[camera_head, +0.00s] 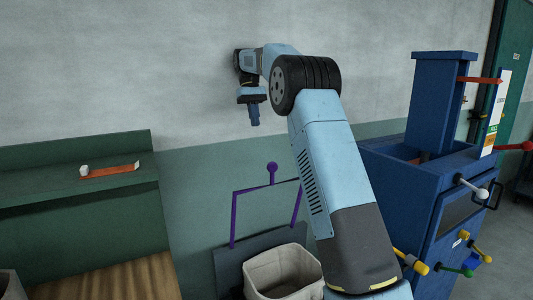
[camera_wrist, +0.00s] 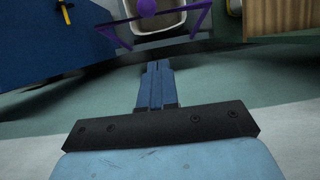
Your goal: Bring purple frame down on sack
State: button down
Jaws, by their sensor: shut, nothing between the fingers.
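The purple frame (camera_head: 234,218) stands raised behind the sack in the head view, with a round purple knob (camera_head: 272,170) on its top bar. In the wrist view the purple frame (camera_wrist: 197,22) shows at the top, its knob (camera_wrist: 147,7) in front of the sack. The pale open sack (camera_head: 283,268) sits low, below the frame; its rim also shows in the wrist view (camera_wrist: 172,28). My gripper (camera_head: 255,122) is shut and empty, pointing down above and slightly left of the knob, apart from it. The closed fingers show in the wrist view (camera_wrist: 157,66).
A blue cabinet (camera_head: 400,185) with several coloured handles stands at the right. A green bench (camera_head: 100,215) with a shelf holding an orange strip (camera_head: 110,171) is at the left. The wall (camera_head: 150,70) is close behind my gripper. Open air lies between gripper and knob.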

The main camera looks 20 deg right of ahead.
jog(key=s+d+f, duration=0.3)
jog(key=s+f, duration=0.4)
jog(key=f, duration=0.4)
dwell(0.4)
